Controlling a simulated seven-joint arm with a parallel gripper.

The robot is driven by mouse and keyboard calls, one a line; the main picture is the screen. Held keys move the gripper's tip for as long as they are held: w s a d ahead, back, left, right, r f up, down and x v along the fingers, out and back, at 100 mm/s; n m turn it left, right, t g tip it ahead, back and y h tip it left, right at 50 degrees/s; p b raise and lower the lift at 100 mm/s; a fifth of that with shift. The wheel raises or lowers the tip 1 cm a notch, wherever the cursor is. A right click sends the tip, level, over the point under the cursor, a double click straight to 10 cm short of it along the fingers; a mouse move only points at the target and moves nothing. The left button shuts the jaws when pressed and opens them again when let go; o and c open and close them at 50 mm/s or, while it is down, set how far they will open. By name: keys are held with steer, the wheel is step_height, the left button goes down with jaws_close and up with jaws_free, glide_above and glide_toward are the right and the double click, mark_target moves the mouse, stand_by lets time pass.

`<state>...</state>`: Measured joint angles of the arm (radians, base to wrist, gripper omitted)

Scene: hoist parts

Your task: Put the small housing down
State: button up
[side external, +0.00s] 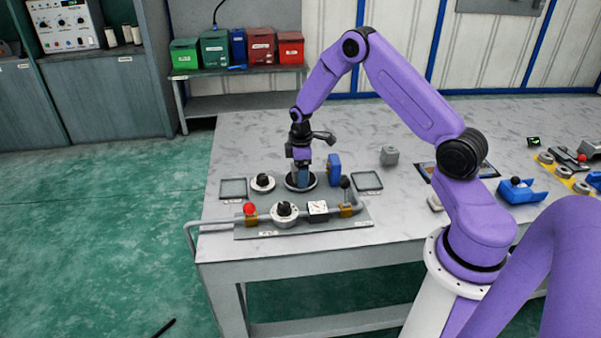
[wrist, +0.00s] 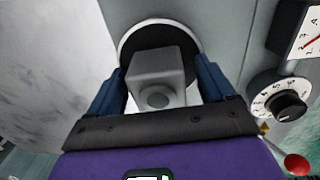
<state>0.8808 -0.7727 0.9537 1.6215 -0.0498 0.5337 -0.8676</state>
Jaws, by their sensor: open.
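The small housing (wrist: 158,68) is a grey block with a round feature on its near face, in the wrist view. My gripper (wrist: 160,78) is open, with one blue finger on each side of the housing and narrow gaps visible. In the side external view my gripper (side external: 301,182) points down over the black-rimmed round plate (side external: 290,186). There the fingers hide most or all of the housing.
A panel (side external: 300,229) with a dial (side external: 284,212), a red knob (side external: 250,208) and a gauge (side external: 318,208) lies in front. A blue part (side external: 334,166) stands close right of my gripper. Another grey block (side external: 389,155) sits farther right. Bare bench lies behind.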

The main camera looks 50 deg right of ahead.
steer(key=c, duration=1.3)
steer(key=shift+r, duration=0.1)
steer(key=shift+r, duration=0.1)
